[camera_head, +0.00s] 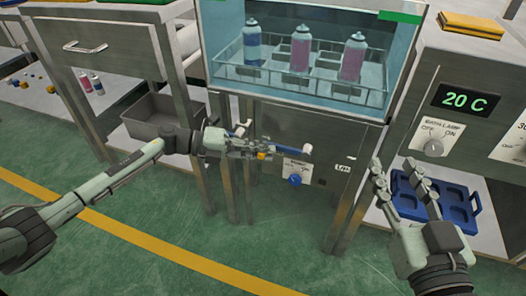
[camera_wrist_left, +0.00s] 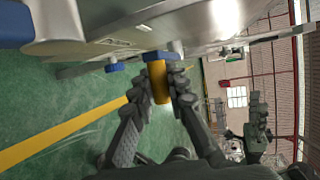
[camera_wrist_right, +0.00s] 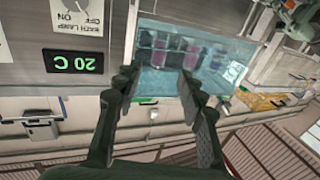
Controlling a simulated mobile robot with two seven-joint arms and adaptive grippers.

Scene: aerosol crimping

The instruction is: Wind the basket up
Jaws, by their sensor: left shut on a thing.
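The wire basket (camera_head: 345,88) sits level inside the glass-fronted tank (camera_head: 225,20) and holds a blue can (camera_head: 252,45) and two pink cans (camera_head: 300,50). Below the tank, my left gripper (camera_head: 262,150) is shut around a yellow crank grip (camera_wrist_left: 158,85), which stands out from a blue part (camera_wrist_left: 163,56). The fingers hide much of the crank in the head view. My right gripper (camera_head: 396,180) is open and empty, right of the tank's legs. The right wrist view shows its fingers (camera_wrist_right: 157,82) apart with nothing between them.
A control box (camera_head: 462,100) reading 20 C stands at the right, with a bath lamp knob (camera_head: 434,147). A blue knob (camera_head: 295,180) is on the panel below the tank. A blue tray (camera_head: 463,208) lies on the right lower shelf. A grey bin (camera_head: 160,118) is at the left.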

